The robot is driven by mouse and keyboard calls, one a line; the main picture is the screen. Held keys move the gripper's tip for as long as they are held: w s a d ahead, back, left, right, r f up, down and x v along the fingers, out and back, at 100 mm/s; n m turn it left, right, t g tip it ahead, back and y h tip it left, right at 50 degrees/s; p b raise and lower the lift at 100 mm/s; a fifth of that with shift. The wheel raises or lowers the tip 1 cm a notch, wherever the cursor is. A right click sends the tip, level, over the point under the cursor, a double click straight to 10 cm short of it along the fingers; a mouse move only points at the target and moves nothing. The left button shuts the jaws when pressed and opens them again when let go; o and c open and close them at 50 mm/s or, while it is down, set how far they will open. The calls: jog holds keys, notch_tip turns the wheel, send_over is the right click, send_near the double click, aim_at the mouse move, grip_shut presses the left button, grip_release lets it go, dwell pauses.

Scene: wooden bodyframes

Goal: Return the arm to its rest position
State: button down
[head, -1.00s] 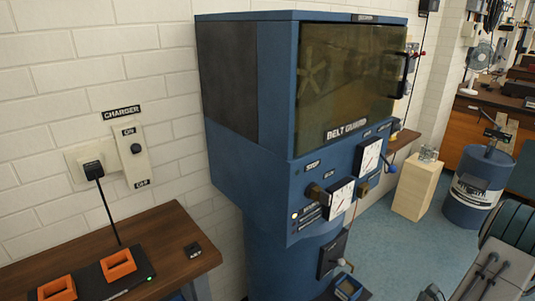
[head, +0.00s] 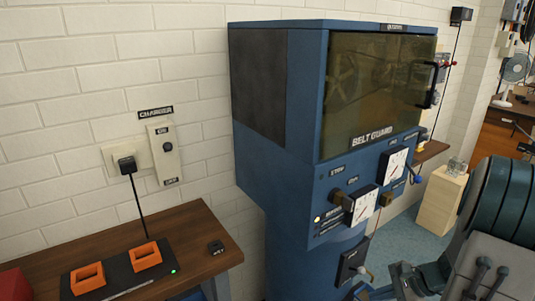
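Part of my arm (head: 500,205) shows at the lower right of the head view, with dark teal ribbed rings and a grey panel below them. A smaller grey and dark part (head: 408,281) at the bottom edge, left of the panel, looks like my gripper. It is cut off by the frame, and I cannot make out its fingers or whether it holds anything. It shows in front of the lower part of the blue machine; I cannot tell the gap between them.
The blue belt guard machine (head: 275,185) stands in the middle against the white brick wall. A wooden table (head: 200,238) at lower left bears a black charger pad (head: 120,272) with two orange holders. A pale wooden block (head: 440,203) stands on the blue floor, partly behind my arm.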

jog(key=s+a+r+n+h, duration=0.7)
jog(key=s+a+r+n, duration=0.4)
jog(key=a+r+n, duration=0.4)
jog(key=a+n, duration=0.1)
jog(key=n, duration=0.1)
jog(key=shift+s+a+n+g, duration=0.2)
jog(key=shift+a+n+g, duration=0.1)
jog(key=shift+g, duration=0.1)
